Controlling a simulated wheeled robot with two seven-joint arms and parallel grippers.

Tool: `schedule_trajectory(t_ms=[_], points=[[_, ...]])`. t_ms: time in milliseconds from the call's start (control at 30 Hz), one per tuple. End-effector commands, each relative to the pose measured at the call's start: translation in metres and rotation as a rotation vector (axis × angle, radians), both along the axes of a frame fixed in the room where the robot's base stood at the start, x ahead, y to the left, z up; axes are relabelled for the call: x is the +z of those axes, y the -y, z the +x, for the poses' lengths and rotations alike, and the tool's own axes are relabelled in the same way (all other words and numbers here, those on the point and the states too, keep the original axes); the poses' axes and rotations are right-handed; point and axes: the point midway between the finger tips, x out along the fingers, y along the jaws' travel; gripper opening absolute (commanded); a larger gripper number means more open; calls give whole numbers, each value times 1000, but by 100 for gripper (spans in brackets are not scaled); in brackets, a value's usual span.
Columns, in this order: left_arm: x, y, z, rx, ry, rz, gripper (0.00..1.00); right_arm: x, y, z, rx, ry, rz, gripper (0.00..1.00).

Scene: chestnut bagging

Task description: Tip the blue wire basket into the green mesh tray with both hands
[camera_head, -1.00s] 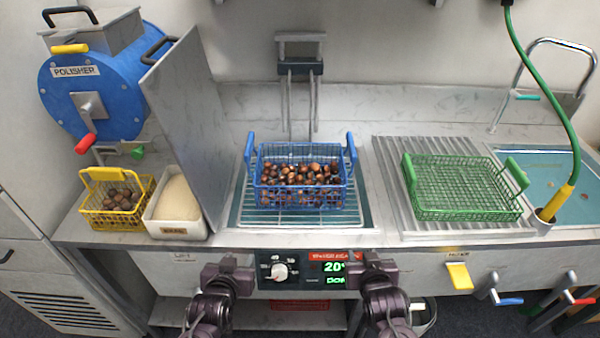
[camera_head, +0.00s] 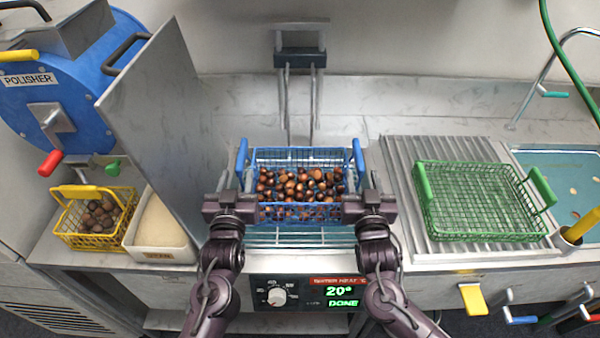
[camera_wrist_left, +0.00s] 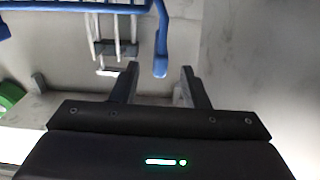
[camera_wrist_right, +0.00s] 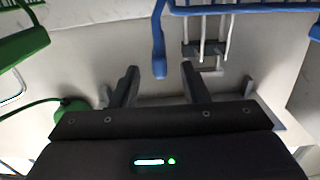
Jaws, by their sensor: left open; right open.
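The blue wire basket (camera_head: 300,213) holds many brown chestnuts and sits upright on a wire rack over the fryer bay, with a blue handle at each side. My left gripper (camera_head: 234,180) is open at its left handle; in the left wrist view the handle (camera_wrist_left: 161,60) hangs between and beyond the fingers. My right gripper (camera_head: 366,180) is open at its right handle; in the right wrist view that handle (camera_wrist_right: 158,60) shows between the open fingers. Neither gripper holds anything. The green mesh tray (camera_head: 480,236) stands empty on the ribbed drainboard to the right.
A tall metal splash panel (camera_head: 165,115) stands left of the basket. Further left are a yellow basket of chestnuts (camera_head: 95,240), a white bin (camera_head: 160,250) and the blue polisher (camera_head: 80,125). A sink (camera_head: 570,180) lies right of the tray.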

Motion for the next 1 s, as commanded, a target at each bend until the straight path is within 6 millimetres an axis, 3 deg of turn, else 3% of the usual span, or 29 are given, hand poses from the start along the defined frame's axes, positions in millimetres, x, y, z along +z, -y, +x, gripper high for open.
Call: schedule_trajectory(t_ms=[433,800,1000], points=[[0,0,6,0,0,0,41,0,0,6,0,1,-1,41],[0,0,60,0,0,0,41,1,0,60,-1,1,-1,41],[0,0,76,0,-1,0,41,0,0,76,0,-1,-1,41]])
